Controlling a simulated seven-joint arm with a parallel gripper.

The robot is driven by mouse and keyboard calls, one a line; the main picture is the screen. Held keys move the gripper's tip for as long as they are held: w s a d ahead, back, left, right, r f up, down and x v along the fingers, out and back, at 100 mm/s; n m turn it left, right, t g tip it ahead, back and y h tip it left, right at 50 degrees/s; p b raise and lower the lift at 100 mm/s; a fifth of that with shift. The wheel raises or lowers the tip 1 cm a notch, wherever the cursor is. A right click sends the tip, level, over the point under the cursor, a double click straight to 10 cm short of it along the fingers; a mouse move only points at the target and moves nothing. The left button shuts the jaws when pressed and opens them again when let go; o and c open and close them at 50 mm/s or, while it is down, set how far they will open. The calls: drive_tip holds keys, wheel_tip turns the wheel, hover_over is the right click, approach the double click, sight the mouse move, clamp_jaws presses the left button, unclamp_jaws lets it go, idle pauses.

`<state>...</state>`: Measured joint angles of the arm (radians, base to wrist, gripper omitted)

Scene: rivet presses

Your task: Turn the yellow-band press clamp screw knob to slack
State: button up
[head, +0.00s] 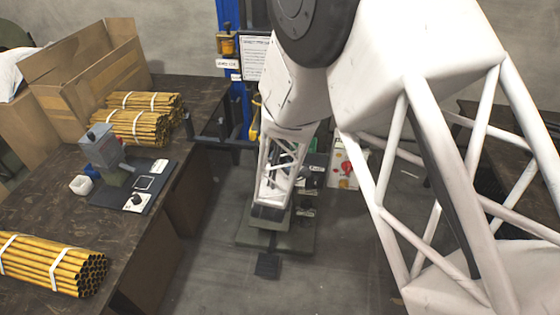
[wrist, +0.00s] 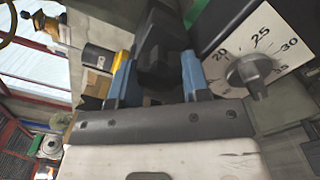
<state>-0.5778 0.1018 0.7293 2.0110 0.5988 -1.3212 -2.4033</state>
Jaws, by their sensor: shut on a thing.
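In the wrist view my gripper (wrist: 156,68) has its two blue fingers on either side of a dark, blocky knob-like part (wrist: 160,48), and is shut on it. I cannot clearly make out its shape or any pointer on it. A yellow strip (wrist: 122,62) shows beside the left finger, at the end of a black cylinder (wrist: 98,54). In the head view my arm hides the gripper's fingers and most of the press in front of the blue column (head: 229,14). The press's dark green base (head: 302,240) shows on the floor below.
Right of the fingers, a white dial plate (wrist: 275,40) with numbers carries a grey knob (wrist: 252,72). In the head view a bench (head: 40,210) at left holds bundles of yellow tubes (head: 55,265), a cardboard box (head: 85,65) and a small grey machine (head: 103,150). Floor is clear in front.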

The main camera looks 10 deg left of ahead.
drive_tip(key=o, duration=0.9)
drive_tip(key=shift+o, duration=0.2)
drive_tip(key=shift+s, duration=0.1)
drive_tip(key=s, duration=0.7)
drive_tip(key=shift+s, duration=0.3)
